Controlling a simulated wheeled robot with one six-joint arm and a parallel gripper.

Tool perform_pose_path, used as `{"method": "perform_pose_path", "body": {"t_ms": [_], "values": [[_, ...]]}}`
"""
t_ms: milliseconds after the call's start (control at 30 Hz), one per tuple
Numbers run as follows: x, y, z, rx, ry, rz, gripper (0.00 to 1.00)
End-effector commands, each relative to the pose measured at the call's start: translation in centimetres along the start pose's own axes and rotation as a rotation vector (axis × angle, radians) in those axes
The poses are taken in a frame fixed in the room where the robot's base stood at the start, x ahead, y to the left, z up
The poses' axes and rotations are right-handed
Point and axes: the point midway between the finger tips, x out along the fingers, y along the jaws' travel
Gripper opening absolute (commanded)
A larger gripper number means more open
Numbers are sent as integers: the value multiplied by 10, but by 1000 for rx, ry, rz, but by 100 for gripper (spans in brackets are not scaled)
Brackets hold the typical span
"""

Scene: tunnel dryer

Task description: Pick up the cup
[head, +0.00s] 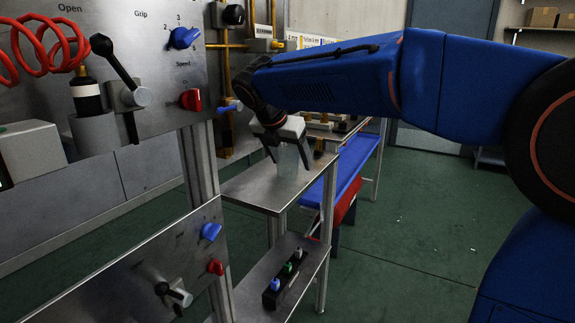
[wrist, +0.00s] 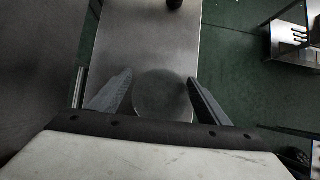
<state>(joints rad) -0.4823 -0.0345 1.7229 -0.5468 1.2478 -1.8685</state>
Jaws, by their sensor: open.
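The cup (head: 287,168) is clear and see-through, and stands upright on the small metal table (head: 250,190). In the wrist view the cup (wrist: 160,96) shows from above as a faint round shape. My gripper (head: 293,162) is open and points down over the cup, with one finger on either side. In the wrist view the fingertips of my gripper (wrist: 160,77) are apart, with the cup between them. Contact between fingers and cup cannot be made out.
A control panel (head: 150,60) with knobs and a red coiled hose (head: 40,45) stands at left. A lower shelf (head: 300,265) holds a dark block with small coloured pieces. A blue bench (head: 355,165) is behind. A dark object (wrist: 174,4) sits at the table's far end. Green floor at right is clear.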

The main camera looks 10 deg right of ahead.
Motion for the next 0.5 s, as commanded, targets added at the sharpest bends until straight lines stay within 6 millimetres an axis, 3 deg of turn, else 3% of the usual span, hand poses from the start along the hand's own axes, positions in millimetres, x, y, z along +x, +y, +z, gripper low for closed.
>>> {"method": "perform_pose_path", "body": {"t_ms": [367, 500], "values": [[9, 0, 0, 1, 0, 0, 68], [9, 0, 0, 1, 0, 0, 35]]}}
